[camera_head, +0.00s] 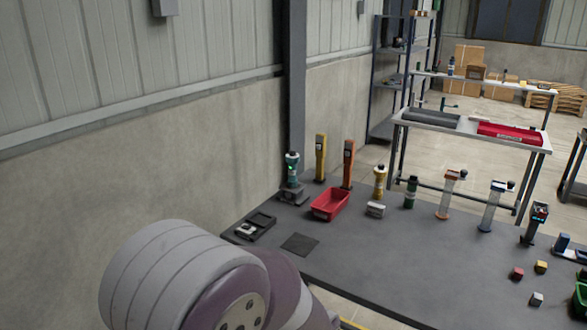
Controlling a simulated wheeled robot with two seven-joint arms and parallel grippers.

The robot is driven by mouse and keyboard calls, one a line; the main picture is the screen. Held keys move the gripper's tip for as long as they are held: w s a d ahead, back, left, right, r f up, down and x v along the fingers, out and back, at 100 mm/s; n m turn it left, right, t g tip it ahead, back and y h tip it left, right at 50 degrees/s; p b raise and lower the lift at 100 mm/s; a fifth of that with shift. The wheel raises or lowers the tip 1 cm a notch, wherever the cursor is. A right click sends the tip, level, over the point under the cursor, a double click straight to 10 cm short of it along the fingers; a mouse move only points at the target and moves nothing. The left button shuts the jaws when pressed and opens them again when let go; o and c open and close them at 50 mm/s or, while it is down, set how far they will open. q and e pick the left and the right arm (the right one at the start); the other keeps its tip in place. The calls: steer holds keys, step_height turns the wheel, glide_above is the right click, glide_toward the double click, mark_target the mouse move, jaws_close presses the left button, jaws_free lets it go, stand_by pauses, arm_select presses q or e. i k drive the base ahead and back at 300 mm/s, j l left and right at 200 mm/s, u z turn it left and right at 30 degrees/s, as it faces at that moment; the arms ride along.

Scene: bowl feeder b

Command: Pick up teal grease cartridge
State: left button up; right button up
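A small dark teal-green cylinder (410,192) with a pale band stands upright on the dark bench, right of the middle; it looks like a cartridge. Another teal upright item (292,168) with a pale top and a green light sits on a dark base at the bench's back left. I cannot tell for certain which of the two is the teal grease cartridge. A thick link of my own arm fills the bottom left. Neither of my grippers shows.
On the dark bench (370,262) stand a red bin (330,204), a black tray (256,226), yellow (320,158) and orange (348,164) upright tools, a yellow cylinder (380,181) and several pale upright tools at right. Small cubes lie at front right. The bench's middle front is clear.

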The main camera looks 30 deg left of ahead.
mark_target(292, 161)
steer(key=i+j+z, duration=0.15)
steer(key=j, duration=0.2)
steer(key=i+j+z, duration=0.15)
steer(key=j, duration=0.15)
steer(key=i+j+z, duration=0.1)
steer(key=j, duration=0.3)
steer(key=i+j+z, duration=0.15)
steer(key=j, duration=0.2)
steer(key=i+j+z, duration=0.15)
steer(key=j, duration=0.25)
steer(key=k+j+z, duration=0.15)
steer(key=j, duration=0.3)
steer(key=j+z, duration=0.15)
steer(key=j, duration=0.3)
steer(key=k+j+z, duration=0.15)
steer(key=j, duration=0.3)
steer(key=k+j+z, duration=0.15)
steer(key=j, duration=0.25)
steer(key=k+j+z, duration=0.15)
steer(key=j, duration=0.25)
steer(key=k+j+z, duration=0.15)
steer(key=j, duration=0.25)
steer(key=k, duration=0.1)
